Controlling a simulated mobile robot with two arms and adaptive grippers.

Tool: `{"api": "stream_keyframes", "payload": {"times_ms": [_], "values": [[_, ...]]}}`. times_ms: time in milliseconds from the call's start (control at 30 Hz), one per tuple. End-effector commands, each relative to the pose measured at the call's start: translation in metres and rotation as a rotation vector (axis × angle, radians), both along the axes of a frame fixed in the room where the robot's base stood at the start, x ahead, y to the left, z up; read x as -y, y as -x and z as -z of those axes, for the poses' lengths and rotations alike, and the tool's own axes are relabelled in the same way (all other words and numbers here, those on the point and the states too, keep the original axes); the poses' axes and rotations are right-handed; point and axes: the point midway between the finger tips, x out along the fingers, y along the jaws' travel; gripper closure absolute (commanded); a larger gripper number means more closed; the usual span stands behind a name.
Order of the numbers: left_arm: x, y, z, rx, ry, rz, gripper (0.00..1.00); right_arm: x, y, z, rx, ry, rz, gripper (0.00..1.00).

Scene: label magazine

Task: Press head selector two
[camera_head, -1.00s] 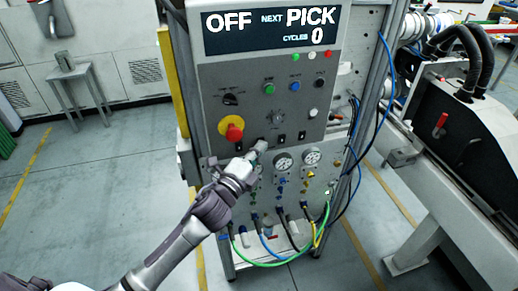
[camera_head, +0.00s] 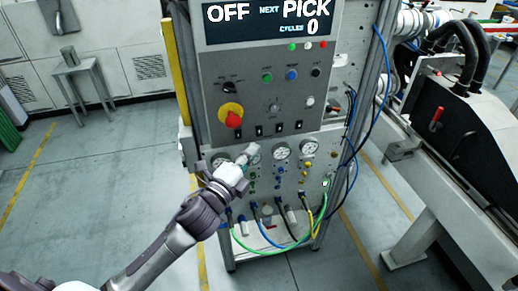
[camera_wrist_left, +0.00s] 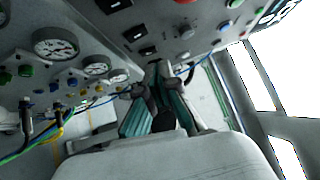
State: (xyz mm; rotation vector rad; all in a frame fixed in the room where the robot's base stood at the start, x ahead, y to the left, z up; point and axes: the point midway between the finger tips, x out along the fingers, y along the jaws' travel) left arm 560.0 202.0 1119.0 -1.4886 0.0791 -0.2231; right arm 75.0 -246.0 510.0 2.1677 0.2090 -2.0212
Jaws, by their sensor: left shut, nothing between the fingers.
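A row of small black switches sits low on the grey control panel (camera_head: 285,105). Their labels are too small to read; the second from the left (camera_head: 259,131) looks like head selector two. The first (camera_head: 238,134) and third (camera_head: 279,128) are beside it. My left gripper (camera_head: 249,151) is shut and empty, just below the second switch, and appears apart from it. The left wrist view shows the shut fingers (camera_wrist_left: 165,95) near the panel, with black switches (camera_wrist_left: 147,52) above them. My right gripper is not in view.
A red emergency stop (camera_head: 233,119) on a yellow base is up and left of the gripper. Round gauges (camera_head: 282,149) and coloured hoses (camera_head: 268,240) are below the switches. The display (camera_head: 270,20) reads OFF, NEXT PICK, CYCLES 0. Open floor lies to the left.

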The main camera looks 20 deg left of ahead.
Motion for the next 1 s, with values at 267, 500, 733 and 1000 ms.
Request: {"api": "stream_keyframes", "payload": {"times_ms": [267,500,733,1000], "values": [[-0.008,0.044,-0.001,-0.002,-0.001,0.002,1.00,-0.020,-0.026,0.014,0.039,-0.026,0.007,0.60],[-0.010,0.055,-0.005,0.000,0.000,0.001,1.00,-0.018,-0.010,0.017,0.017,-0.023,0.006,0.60],[-0.010,0.055,-0.005,0.000,0.000,0.001,1.00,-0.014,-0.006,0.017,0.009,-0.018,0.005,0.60],[-0.011,0.054,0.000,-0.010,0.006,-0.002,1.00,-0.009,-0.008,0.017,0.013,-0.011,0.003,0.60]]}}
